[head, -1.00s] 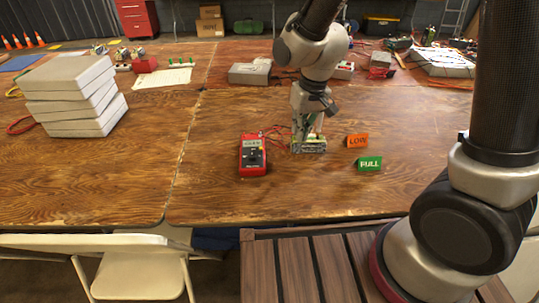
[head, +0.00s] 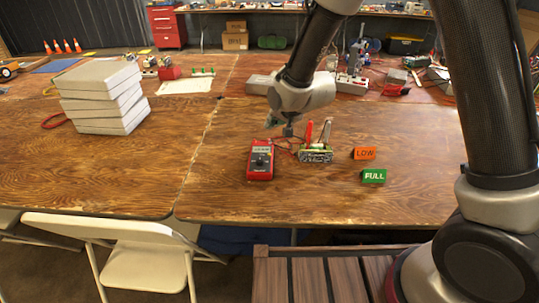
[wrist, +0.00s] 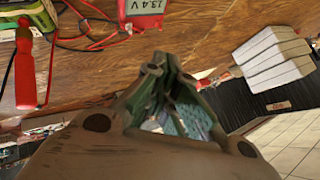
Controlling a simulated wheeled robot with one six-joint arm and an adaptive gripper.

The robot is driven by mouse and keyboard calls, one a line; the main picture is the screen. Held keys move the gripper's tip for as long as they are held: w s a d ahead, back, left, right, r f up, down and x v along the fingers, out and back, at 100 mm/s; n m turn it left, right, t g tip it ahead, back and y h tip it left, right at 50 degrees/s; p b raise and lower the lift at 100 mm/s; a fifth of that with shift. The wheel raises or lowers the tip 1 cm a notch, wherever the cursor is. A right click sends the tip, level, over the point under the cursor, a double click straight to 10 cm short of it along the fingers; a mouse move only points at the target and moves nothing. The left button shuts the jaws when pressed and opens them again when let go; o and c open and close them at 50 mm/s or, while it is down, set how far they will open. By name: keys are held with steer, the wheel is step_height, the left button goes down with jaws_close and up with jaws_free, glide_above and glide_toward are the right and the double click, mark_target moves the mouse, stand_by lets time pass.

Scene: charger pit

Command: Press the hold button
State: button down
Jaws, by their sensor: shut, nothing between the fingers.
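A red multimeter (head: 261,160) lies face up on the wooden table with a dark dial in its middle. Its lit screen (wrist: 143,8) shows at the top of the wrist view and reads about 13.4 V. The hold button is too small to make out in the head view, and the wrist view cuts off the meter's lower face. My gripper (head: 271,121) is shut and empty, above and behind the meter. Its closed fingers also show in the wrist view (wrist: 165,65), apart from the meter.
A battery pack (head: 316,155) stands right of the meter with a red probe (head: 309,132) upright on it and leads running to the meter. An orange LOW card (head: 365,153) and green FULL card (head: 374,176) stand farther right.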

steer(key=shift+f, duration=4.4)
steer(key=shift+f, duration=0.4)
steer(key=shift+f, duration=0.35)
steer(key=shift+r, duration=0.8)
steer(key=shift+r, duration=2.5)
